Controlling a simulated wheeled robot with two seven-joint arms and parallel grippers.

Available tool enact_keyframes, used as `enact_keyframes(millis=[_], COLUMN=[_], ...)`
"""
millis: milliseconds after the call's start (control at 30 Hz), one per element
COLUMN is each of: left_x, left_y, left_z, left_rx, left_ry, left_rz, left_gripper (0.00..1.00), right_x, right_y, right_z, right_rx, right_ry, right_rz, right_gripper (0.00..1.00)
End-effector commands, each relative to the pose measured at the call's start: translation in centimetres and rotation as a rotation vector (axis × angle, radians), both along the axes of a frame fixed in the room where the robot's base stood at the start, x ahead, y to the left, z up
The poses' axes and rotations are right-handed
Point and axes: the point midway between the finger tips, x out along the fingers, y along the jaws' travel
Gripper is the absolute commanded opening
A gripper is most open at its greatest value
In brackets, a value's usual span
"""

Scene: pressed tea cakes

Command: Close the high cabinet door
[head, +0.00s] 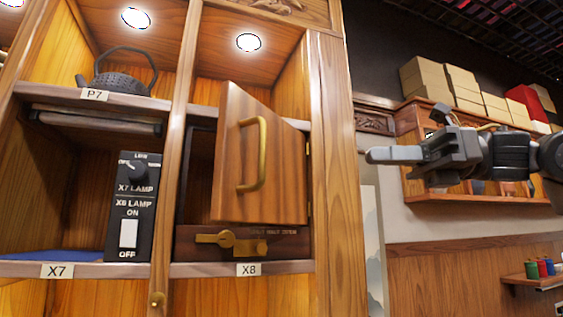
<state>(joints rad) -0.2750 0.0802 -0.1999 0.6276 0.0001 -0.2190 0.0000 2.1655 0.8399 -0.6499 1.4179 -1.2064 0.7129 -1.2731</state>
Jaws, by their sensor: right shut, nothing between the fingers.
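The cabinet door (233,160) is a small wooden door with a curved brass handle (252,155). It stands ajar in the X8 compartment, hinged on its right side, with its left edge swung out and a dark interior showing at the left. My right gripper (374,155) is shut and empty. It reaches in from the right, to the right of the cabinet frame and apart from the door, pointing left. My left gripper is not in view.
The cabinet frame post (333,180) stands between door and gripper. Below the door is a brass latch (230,243). A black lamp switch box (130,205) and a dark teapot (122,77) stand left. A wall shelf (470,198) with boxes is behind my right arm.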

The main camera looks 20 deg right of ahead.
Motion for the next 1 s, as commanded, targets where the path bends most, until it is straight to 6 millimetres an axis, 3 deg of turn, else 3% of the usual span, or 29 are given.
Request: enact_keyframes(millis=[167,300,467,700,1000], left_x=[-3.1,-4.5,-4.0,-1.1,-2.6], left_y=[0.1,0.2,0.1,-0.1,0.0], left_z=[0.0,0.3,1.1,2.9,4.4], left_rx=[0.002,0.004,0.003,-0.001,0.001], left_ry=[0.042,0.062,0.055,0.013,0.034], left_rz=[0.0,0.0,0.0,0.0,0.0], left_gripper=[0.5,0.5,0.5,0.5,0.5], right_x=[0.1,0.5,1.3,2.4,3.1], right_y=[0.6,2.4,5.7,10.3,13.4], right_z=[0.0,0.0,0.1,0.1,-0.1], right_rx=[-0.003,-0.003,-0.003,-0.001,-0.001], right_ry=[0.001,0.001,0.002,0.002,0.002], right_rz=[0.0,0.002,0.003,0.003,0.001], right_gripper=[0.0,0.0,0.0,0.0,0.0])
